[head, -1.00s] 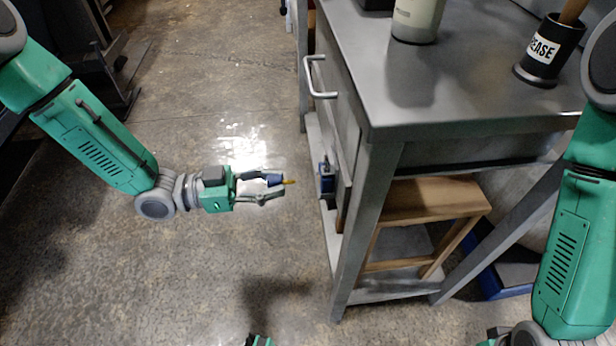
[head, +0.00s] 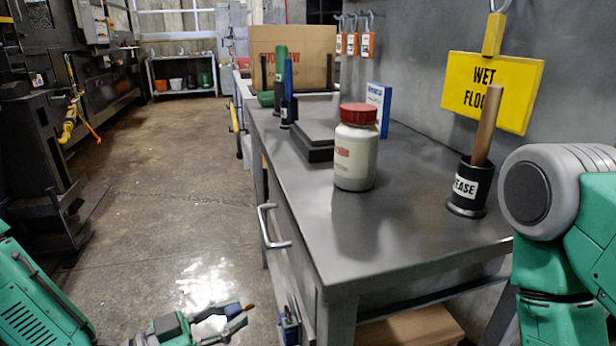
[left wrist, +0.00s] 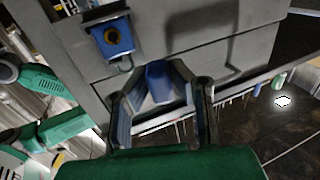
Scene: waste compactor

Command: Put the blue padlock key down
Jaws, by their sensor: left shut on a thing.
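My left gripper (head: 232,322) is at the bottom of the head view, left of the workbench. It is shut on the blue padlock key (head: 234,309), whose brass-coloured tip points towards the bench. In the left wrist view the key's blue body (left wrist: 158,82) sits between the fingers. A blue padlock (head: 289,326) hangs on the bench front below the drawer handle, to the right of the gripper and apart from it. The padlock also shows in the left wrist view (left wrist: 113,38), with a round brass face. My right gripper is out of view.
The drawer handle (head: 270,228) juts out. The bench top's near part is clear.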

